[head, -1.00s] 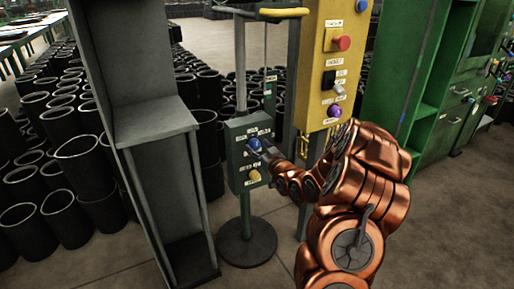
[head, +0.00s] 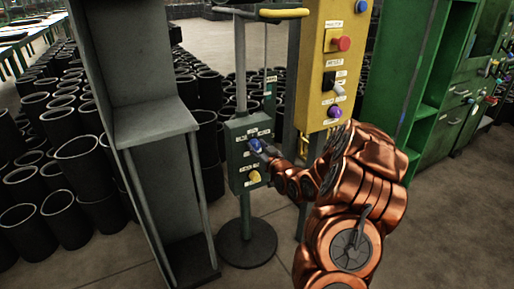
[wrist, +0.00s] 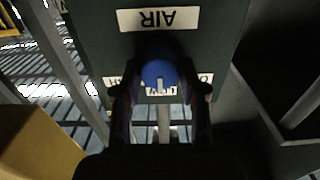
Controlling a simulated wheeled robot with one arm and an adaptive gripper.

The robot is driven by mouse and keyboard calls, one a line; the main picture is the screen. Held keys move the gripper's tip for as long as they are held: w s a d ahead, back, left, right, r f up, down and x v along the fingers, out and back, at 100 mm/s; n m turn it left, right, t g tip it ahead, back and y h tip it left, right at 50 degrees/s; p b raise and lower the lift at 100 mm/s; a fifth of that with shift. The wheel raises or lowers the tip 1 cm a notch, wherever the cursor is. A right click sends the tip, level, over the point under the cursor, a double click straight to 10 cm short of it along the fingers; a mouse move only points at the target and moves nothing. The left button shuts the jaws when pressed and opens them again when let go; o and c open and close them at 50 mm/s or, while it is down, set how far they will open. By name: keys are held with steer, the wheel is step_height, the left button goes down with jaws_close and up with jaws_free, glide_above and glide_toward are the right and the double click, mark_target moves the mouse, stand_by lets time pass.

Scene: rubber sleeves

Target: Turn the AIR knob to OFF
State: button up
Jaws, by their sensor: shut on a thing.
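The AIR knob is a round blue knob (wrist: 159,73) on the face of a dark grey-green control box (head: 238,177). In the wrist view, the AIR label (wrist: 160,19) appears upside down beyond it. A pale pointer mark on the knob points toward the bottom of that view. Small labels around the knob are partly covered by my fingers and cannot be fully read. My gripper (wrist: 162,93) has one finger on each side of the knob and is shut on it. In the head view, my gripper (head: 266,150) reaches the box from the right.
A yellow knob (head: 254,176) sits lower on the same box. A yellow panel (head: 314,60) with a red button (head: 341,44) and other controls stands close behind my arm. A grey metal stand (head: 150,125) is left of the box. Black sleeves (head: 60,165) fill the floor behind.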

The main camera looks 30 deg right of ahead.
steer(key=shift+c, duration=0.4)
steer(key=shift+f+n+b, duration=0.1)
steer(key=shift+n+b, duration=0.3)
steer(key=shift+b, duration=0.05)
steer(key=n+b, duration=0.4)
steer(key=shift+a+f+n, duration=0.1)
steer(key=shift+n, duration=0.2)
steer(key=shift+a+n+b, duration=0.1)
steer(key=shift+n+b, duration=1.1)
steer(key=shift+n, duration=0.6)
steer(key=o, duration=1.1)
steer(key=shift+s, duration=0.1)
